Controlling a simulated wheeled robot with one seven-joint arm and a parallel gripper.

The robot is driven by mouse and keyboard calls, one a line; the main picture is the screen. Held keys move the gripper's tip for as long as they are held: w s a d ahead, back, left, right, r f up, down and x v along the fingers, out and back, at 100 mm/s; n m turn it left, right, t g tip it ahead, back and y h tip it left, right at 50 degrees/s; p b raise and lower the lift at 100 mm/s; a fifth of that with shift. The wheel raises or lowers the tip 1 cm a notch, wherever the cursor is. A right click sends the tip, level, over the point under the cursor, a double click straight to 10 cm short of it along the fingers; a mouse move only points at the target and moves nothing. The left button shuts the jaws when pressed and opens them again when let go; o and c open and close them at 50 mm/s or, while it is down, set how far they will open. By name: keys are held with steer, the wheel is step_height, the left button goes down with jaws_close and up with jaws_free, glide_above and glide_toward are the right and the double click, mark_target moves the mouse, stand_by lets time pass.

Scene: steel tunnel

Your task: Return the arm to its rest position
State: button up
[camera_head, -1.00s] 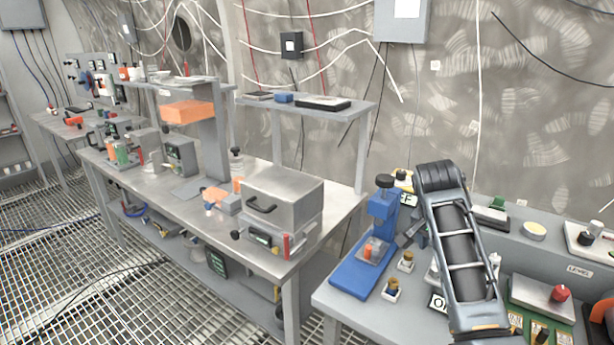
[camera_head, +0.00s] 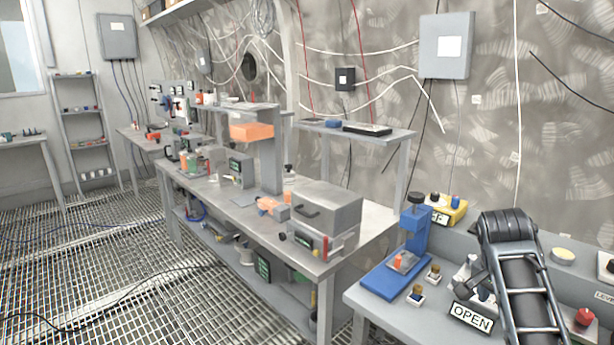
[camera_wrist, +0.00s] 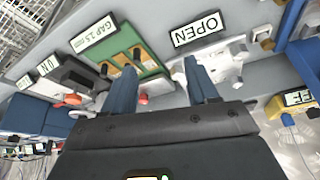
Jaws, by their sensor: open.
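My arm shows at the right of the head view, raised over the right-hand bench, with its elbow up. My gripper itself is outside the head view. In the wrist view my gripper (camera_wrist: 160,85) has its two blue fingers apart with nothing between them. Beyond the fingertips lie the bench top, the OPEN sign (camera_wrist: 199,29) and a green board (camera_wrist: 135,64). The fingers appear apart from these things, though the exact gap cannot be told.
A blue press (camera_head: 406,255) stands on the right bench (camera_head: 372,310), near the OPEN sign (camera_head: 470,317) and a yellow box (camera_head: 449,211). A long metal bench (camera_head: 240,215) with a grey case (camera_head: 327,208) stands to the left. The grating floor (camera_head: 110,260) at left is mostly clear.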

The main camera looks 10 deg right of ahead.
steer(key=s+a+f+n+t, duration=0.2)
steer(key=s+a+f, duration=0.15)
steer(key=f, duration=0.35)
steer(key=s+a+f+n+t, duration=0.1)
steer(key=s+a+f+n, duration=0.1)
steer(key=s+a+f, duration=0.3)
steer(key=s+a+f+n+t+y, duration=0.1)
steer(key=s+a+f+n+t, duration=0.3)
steer(key=s, duration=0.8)
steer(key=s+a+r+n+t+y, duration=0.1)
steer(key=s+a+r+n+t, duration=0.2)
steer(key=s, duration=0.5)
steer(key=s+a+r+n+y, duration=0.1)
steer(key=s+a+r, duration=0.2)
steer(key=s+a, duration=0.3)
steer(key=s+r+n+t+y, duration=0.1)
steer(key=s+r+t, duration=0.2)
steer(key=s+r, duration=0.7)
step_height(320, 180, up, 3)
steer(key=shift+s+a+r+n, duration=0.2)
steer(key=shift+s+a+n, duration=0.15)
steer(key=shift+a+n, duration=0.05)
